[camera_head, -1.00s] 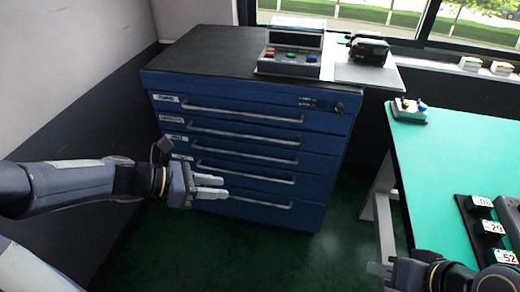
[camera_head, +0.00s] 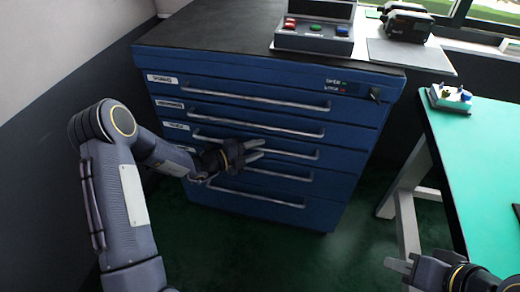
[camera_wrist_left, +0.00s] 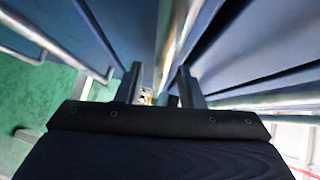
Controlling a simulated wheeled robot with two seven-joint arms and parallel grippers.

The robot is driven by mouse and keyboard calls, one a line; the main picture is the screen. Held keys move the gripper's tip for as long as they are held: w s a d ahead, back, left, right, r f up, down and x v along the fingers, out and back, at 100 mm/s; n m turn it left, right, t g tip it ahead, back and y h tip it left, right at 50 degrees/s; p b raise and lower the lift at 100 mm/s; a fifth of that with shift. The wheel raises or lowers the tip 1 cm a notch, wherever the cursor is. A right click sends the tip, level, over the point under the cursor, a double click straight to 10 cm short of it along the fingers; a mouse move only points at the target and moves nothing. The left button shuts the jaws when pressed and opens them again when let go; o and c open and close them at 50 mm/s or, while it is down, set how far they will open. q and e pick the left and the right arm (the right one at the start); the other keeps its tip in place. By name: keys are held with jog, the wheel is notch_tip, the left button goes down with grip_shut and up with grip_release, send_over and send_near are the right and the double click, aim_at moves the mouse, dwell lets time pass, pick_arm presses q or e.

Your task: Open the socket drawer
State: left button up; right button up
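The blue drawer cabinet (camera_head: 345,185) has several stacked drawers, all flush shut, each with a long bar handle and most with a white label at left. The label texts are too blurred to read surely, so I cannot tell which is the socket drawer. My left gripper (camera_head: 262,149) is at the third drawer from the top, its two fingers apart and overlapping that drawer's bar handle (camera_head: 300,154). In the left wrist view its fingers (camera_wrist_left: 160,88) are apart, with a blurred bar running between them. My right gripper (camera_head: 402,261) is at the bottom right, open and empty, away from the cabinet.
A key or knob (camera_head: 374,94) sticks out at the cabinet's upper right. A green-topped table (camera_head: 480,160) stands at right, with open floor (camera_head: 280,265) in front.

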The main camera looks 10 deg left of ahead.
pick_arm(q)
jog(key=shift+x, duration=0.75)
grip_shut()
